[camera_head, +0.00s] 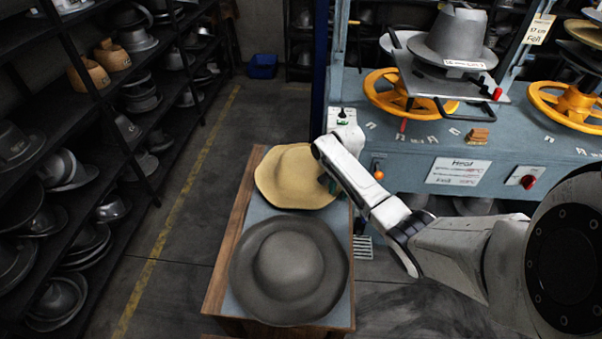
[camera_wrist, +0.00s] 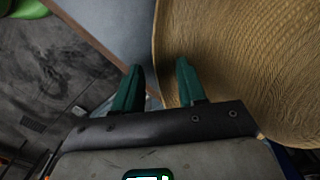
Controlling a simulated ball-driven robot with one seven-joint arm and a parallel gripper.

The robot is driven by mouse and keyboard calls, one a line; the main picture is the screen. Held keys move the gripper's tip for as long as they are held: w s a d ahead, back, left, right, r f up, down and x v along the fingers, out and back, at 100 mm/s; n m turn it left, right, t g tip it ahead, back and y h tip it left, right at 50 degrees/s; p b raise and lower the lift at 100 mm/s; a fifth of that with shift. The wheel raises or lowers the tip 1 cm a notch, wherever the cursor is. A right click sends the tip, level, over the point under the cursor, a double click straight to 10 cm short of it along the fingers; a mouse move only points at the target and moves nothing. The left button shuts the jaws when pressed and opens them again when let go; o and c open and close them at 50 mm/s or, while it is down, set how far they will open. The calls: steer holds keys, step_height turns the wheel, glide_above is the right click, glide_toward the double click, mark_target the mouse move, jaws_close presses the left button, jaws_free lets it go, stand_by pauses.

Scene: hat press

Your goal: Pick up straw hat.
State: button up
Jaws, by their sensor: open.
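The straw hat (camera_head: 290,172), tan with a wide wavy brim, lies on the far part of the narrow table (camera_head: 230,230). In the wrist view the woven straw hat (camera_wrist: 240,60) fills the upper right. My gripper (camera_wrist: 158,82) has two green fingers, apart, pointing at the hat's brim edge. The right finger overlaps the straw in the picture, and the left finger lies over the table and floor side. I cannot tell whether either finger touches the brim. In the head view my gripper (camera_head: 328,182) is at the hat's right side, mostly hidden by my wrist.
A dark grey felt hat (camera_head: 289,268) lies on the near part of the table, close to the straw hat. A blue-grey press machine (camera_head: 440,140) with yellow handwheels (camera_head: 400,95) stands behind to the right. Dark shelves of hats (camera_head: 95,90) line the left, with open floor between.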

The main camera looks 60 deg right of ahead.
steer(key=shift+c, duration=0.2)
jaws_close()
steer(key=shift+r, duration=0.1)
stand_by(0.4)
